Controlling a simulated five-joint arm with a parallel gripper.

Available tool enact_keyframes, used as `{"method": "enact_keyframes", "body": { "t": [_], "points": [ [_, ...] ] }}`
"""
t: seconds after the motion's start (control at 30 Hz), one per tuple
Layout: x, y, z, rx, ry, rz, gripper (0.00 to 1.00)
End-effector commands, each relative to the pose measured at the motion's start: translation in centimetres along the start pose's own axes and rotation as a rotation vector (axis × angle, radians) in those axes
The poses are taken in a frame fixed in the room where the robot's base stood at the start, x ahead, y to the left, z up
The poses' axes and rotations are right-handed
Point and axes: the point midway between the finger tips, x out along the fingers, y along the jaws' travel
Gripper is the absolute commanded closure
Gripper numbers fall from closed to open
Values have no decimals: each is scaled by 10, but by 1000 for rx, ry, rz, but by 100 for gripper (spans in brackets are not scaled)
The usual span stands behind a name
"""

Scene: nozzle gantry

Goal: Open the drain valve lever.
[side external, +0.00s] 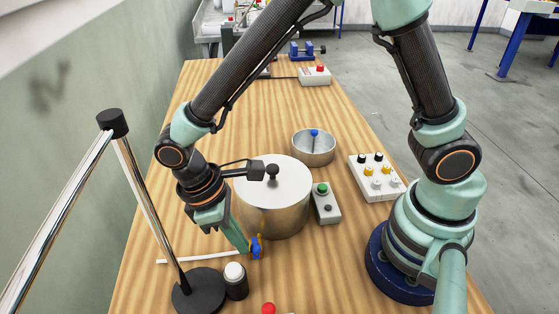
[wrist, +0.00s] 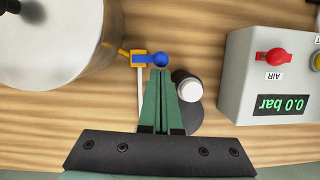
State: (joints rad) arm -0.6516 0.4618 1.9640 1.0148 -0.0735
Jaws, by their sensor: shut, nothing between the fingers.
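The drain valve has a small yellow body (wrist: 132,55) low on the side of a steel pot (side external: 272,212). Its blue lever (wrist: 156,59) points right, away from the pot, in the wrist view; the lever also shows in the side view (side external: 257,247). My gripper (wrist: 160,72) is shut and empty. Its green fingertips are right at the lever's round end, on the near side in the wrist view. I cannot tell whether they touch it. In the side view my gripper (side external: 246,250) comes down from the upper left and partly hides the valve.
A white-capped black bottle (side external: 235,281) stands close to my fingers. A lamp-like stand (side external: 196,293) is left of it. A thin white tube (side external: 190,259) lies near the valve. A grey air box (wrist: 264,82) with a red handle reads 0.0 bar.

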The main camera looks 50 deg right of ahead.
Motion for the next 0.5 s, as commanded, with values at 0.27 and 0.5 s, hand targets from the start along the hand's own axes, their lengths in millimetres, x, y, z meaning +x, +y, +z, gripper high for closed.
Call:
{"method": "enact_keyframes", "body": {
  "t": [0.27, 0.5],
  "points": [
    [1, -2, 3, -82, 4, 2, 100],
    [3, -6, 9, -128, 3, 5, 100]
  ]
}}
